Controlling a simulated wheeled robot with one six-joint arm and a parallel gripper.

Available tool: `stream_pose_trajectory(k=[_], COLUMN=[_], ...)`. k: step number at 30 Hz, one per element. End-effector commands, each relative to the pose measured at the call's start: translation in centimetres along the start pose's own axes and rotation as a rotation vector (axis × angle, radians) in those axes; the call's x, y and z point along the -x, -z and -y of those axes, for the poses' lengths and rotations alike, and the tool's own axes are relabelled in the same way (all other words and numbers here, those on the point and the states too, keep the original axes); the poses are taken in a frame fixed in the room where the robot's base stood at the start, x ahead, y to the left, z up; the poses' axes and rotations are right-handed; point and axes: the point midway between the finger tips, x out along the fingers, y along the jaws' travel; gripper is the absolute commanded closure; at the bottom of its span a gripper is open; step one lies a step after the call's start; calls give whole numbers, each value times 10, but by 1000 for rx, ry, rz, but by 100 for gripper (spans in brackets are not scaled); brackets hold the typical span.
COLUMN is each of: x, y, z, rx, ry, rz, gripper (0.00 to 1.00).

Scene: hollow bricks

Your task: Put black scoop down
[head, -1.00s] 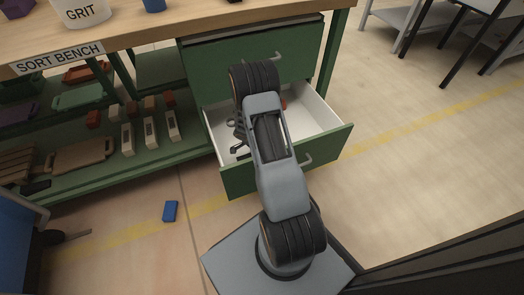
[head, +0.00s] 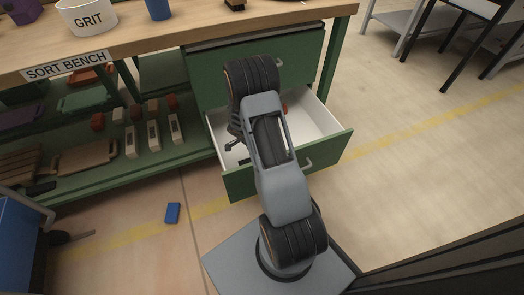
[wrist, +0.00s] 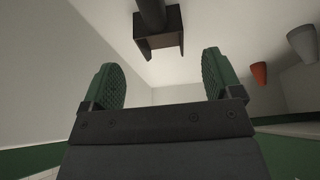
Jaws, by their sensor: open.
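The black scoop (wrist: 160,38) shows in the wrist view at top centre, a dark squared end with a thick round shaft. It lies inside the open white drawer (head: 319,118), beyond my fingertips and apart from them. My gripper (wrist: 163,75) is open, with its two green ribbed pads wide apart and nothing between them. In the head view my arm reaches over the drawer, and my gripper (head: 234,146) is low at its left side. The arm hides much of the drawer there, and I cannot make out the scoop.
A red-tipped item (wrist: 259,73) and a grey item (wrist: 302,44) are to the right in the drawer. The sort bench (head: 130,38) carries a grit tub (head: 87,18) and a blue cup (head: 158,9). A blue block (head: 172,213) lies on the floor.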

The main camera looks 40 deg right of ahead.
Motion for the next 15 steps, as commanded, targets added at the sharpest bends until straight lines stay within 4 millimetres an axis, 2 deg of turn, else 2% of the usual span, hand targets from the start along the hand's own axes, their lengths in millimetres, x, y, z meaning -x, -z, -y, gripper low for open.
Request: stream_pose_trajectory(k=[1,3,12,15], x=[14,25,58,79], y=[1,1,1,2], z=[1,0,0,-1], rx=[1,1,8,70], ry=[4,2,2,16], rz=[0,0,1,9], gripper=[15,15,15,15])
